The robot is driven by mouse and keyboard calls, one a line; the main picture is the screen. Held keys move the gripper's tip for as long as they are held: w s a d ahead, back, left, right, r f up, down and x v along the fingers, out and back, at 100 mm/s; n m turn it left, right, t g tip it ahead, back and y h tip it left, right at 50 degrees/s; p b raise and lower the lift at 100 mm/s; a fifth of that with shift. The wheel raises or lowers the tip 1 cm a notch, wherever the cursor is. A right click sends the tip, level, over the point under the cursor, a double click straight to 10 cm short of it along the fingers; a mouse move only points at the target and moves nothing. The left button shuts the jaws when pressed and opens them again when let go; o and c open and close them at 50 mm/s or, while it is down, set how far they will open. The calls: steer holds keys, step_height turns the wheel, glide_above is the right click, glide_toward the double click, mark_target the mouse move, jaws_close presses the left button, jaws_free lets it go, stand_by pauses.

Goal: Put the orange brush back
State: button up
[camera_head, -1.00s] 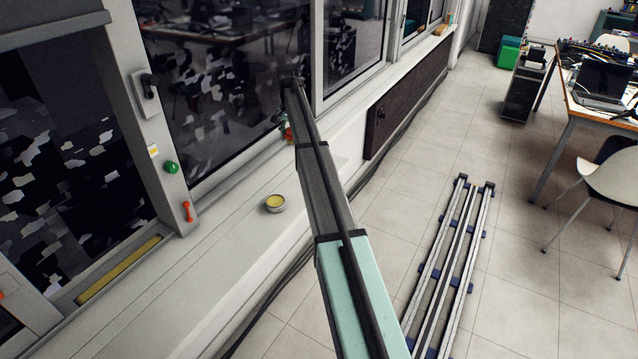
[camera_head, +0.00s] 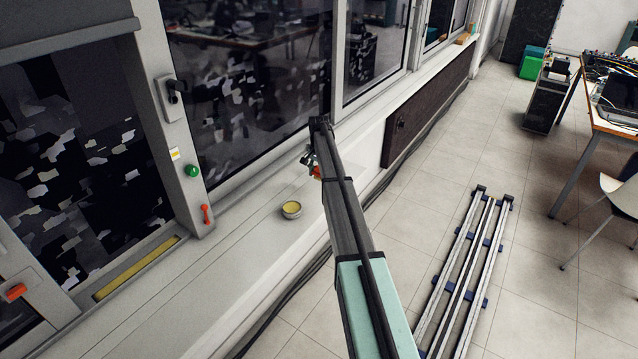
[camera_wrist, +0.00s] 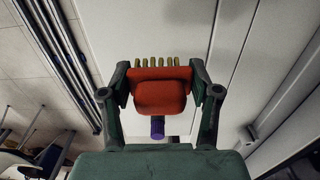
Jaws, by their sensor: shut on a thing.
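The orange brush (camera_wrist: 160,98) is in the wrist view, a red-orange block with a row of pale yellow-green bristles along its far edge and a purple stub on its near side. My gripper (camera_wrist: 160,76) is shut on it, one finger against each side. In the head view my gripper (camera_head: 311,161) hangs beside the far part of the pale sill, with a bit of the orange brush (camera_head: 317,171) showing. My arm hides most of the rest. I cannot tell its exact height above the sill.
A round tin with a yellow top (camera_head: 291,209) stands on the sill (camera_head: 225,270), nearer than my gripper. The window wall with a green button (camera_head: 192,171) and a red handle (camera_head: 206,213) bounds the left. Metal rails (camera_head: 470,270) lie on the floor at right.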

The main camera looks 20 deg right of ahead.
mark_target(319, 189)
steer(key=shift+f, duration=2.4)
steer(key=shift+f, duration=0.1)
steer(key=o, duration=1.1)
step_height(319, 189, up, 12)
steer(key=shift+r+b, duration=0.15)
steer(key=shift+b, duration=0.35)
